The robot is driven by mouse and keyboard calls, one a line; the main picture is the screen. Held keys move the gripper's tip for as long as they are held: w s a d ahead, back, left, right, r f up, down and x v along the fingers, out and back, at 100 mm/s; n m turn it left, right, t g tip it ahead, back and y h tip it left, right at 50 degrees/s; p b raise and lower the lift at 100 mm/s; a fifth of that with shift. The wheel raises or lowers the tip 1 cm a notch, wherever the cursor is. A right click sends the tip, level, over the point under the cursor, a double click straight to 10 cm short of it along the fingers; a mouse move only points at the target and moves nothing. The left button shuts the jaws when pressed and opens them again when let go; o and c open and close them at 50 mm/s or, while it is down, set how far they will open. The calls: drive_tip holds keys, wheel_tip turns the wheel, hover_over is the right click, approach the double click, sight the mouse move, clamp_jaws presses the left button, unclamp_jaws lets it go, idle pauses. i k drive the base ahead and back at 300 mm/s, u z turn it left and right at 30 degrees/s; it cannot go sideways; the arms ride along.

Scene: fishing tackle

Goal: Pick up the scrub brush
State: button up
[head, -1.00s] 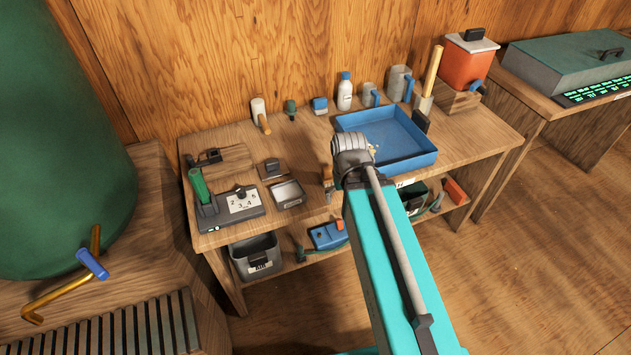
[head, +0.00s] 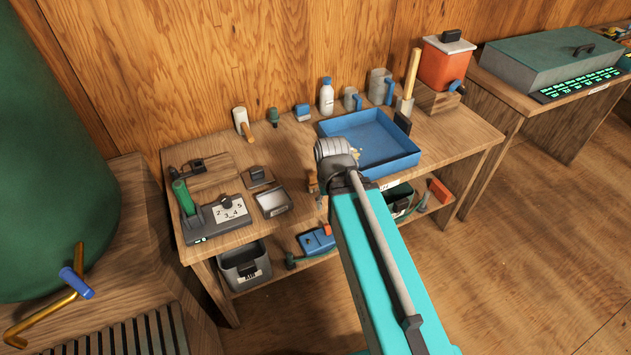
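I cannot tell for sure which item is the scrub brush. A small brown wooden piece (head: 313,183) shows at the table's front edge, mostly hidden behind my arm, and could be part of it. A small blue block-like item (head: 302,113) stands at the back of the workbench (head: 225,157), left of the white bottle. A tool with an upright wooden handle (head: 412,72) stands right of the blue tray. My arm, teal with a grey joint, reaches over the bench's front edge. My gripper is hidden beyond that joint.
A blue tray (head: 408,157) fills the bench's middle right. A grey device with a green lever (head: 218,217) and a small metal dish (head: 271,202) are at left. A white bottle (head: 327,97) and metal jugs stand behind. A shelf below holds a grey bin (head: 244,268).

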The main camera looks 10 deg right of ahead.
sight(310, 183)
drive_tip(key=z, duration=0.45)
drive_tip(key=k, duration=1.4)
drive_tip(key=u, duration=0.3)
drive_tip(key=i, duration=1.05)
